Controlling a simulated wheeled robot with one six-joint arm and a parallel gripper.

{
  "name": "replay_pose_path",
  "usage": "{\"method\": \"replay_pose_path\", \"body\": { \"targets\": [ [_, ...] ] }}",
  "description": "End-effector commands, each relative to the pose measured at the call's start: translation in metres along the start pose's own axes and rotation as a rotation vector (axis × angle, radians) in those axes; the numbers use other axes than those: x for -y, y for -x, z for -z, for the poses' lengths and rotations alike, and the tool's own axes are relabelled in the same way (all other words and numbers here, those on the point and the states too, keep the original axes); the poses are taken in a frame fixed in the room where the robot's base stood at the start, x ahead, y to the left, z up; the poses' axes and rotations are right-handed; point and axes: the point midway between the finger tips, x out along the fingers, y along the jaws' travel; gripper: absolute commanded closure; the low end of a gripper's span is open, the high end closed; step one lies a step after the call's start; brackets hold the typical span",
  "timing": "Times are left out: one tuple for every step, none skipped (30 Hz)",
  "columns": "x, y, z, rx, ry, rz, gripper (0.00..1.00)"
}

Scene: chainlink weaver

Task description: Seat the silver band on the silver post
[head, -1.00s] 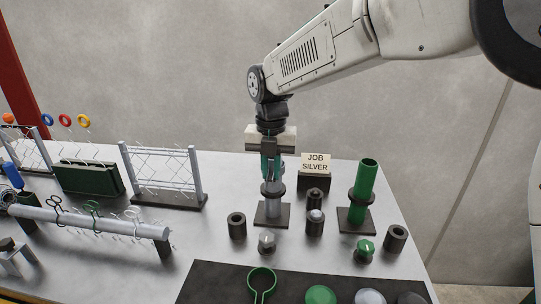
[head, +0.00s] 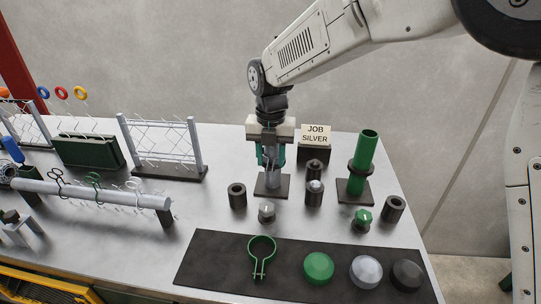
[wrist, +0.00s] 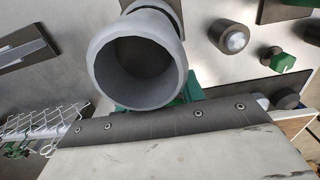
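The silver post (head: 272,181) stands upright on a dark square base. My gripper (head: 271,162) points down over its upper part, with teal fingers on both sides of it. In the wrist view, the grey round open end of a tube (wrist: 97,62) fills the upper middle, with teal finger parts (wrist: 195,90) beside and behind it. I cannot tell whether the fingers hold a silver band there, as the gripper hides the post's upper part. A pale clip-like ring (head: 133,185) sits on the grey rail at left; whether it is a silver band is unclear.
The green post (head: 369,150) with a dark collar stands at right. Several short dark cylinders (head: 237,195) surround the posts. A "JOB SILVER" sign (head: 315,135) stands behind. A dark mat (head: 215,262) in front holds a green band (head: 261,248) and coloured discs. A mesh frame (head: 160,147) stands at left.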

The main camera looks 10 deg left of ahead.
Motion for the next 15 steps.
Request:
{"method": "replay_pose_path", "body": {
  "targets": [
    [0.000,0.000,0.000,0.000,0.000,0.000,0.60],
    [0.000,0.000,0.000,0.000,0.000,0.000,0.60],
    [0.000,0.000,0.000,0.000,0.000,0.000,0.60],
    [0.000,0.000,0.000,0.000,0.000,0.000,0.60],
    [0.000,0.000,0.000,0.000,0.000,0.000,0.60],
    [0.000,0.000,0.000,0.000,0.000,0.000,0.60],
    [0.000,0.000,0.000,0.000,0.000,0.000,0.60],
    [0.000,0.001,0.000,0.000,0.000,0.000,0.60],
    [0.000,0.002,0.000,0.001,0.000,0.000,0.60],
    [0.000,0.005,0.000,0.001,0.000,-0.001,0.60],
    [0.000,0.008,0.000,0.002,0.000,-0.001,0.60],
    [0.000,0.013,-0.001,0.002,0.000,-0.001,0.60],
    [0.000,0.017,-0.001,0.002,0.000,-0.002,0.60],
    [-0.001,0.022,-0.001,0.003,0.000,-0.002,0.60],
    [0.000,0.029,-0.001,0.003,0.000,-0.002,0.60]
  ]
}}
